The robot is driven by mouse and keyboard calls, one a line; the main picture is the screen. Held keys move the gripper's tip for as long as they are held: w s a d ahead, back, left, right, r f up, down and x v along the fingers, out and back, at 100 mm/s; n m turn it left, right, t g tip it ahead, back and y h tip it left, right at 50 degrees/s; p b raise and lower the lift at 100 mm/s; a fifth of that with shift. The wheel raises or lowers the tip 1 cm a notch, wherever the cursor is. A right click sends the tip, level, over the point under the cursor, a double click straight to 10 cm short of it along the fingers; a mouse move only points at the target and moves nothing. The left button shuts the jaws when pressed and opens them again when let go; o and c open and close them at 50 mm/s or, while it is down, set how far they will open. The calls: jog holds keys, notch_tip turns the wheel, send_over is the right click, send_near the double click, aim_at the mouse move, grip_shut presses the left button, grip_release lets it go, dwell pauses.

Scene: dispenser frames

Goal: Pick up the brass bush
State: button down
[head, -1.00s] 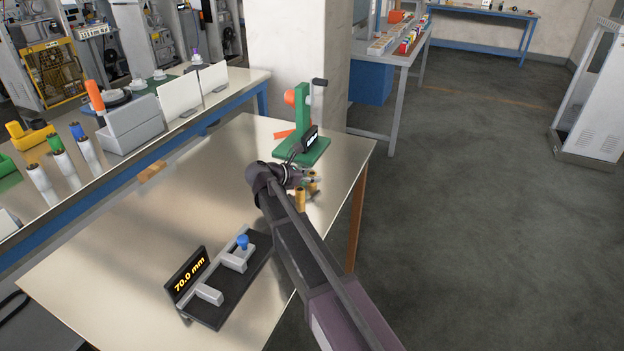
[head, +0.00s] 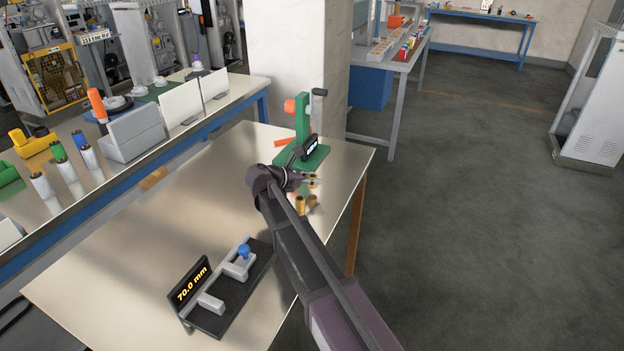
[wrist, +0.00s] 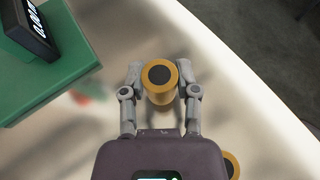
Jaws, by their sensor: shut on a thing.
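A brass bush (wrist: 160,78), a flanged yellow cylinder with a dark round centre, sits between the two grey fingers of my gripper (wrist: 160,84) in the wrist view. Both fingers touch its sides, and the gripper is shut on it. In the head view the held bush (head: 312,178) shows small beside the gripper (head: 306,181), with a faint reflection on the table under it, so it appears raised. A second brass bush (head: 300,204) stands on the table; its edge also shows at the bottom of the wrist view (wrist: 231,165).
A green press stand (head: 304,150) with a small display is close behind the gripper. A gauge fixture (head: 221,290) reading 70.0 mm sits at the table's front. The table's right edge (head: 362,190) is near. The middle of the metal table (head: 190,205) is clear.

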jog(key=shift+r+p, duration=0.4)
jog(key=shift+r, duration=0.3)
jog(key=s+d, duration=0.1)
jog(key=s, duration=0.8)
jog(key=s+d+r+p, duration=0.1)
jog(key=s, duration=0.4)
jog(key=shift+s+d, duration=0.2)
jog(key=shift+d, duration=0.15)
jog(key=shift+s+r, duration=0.1)
jog(key=shift+s, duration=0.55)
jog(key=shift+s, duration=0.1)
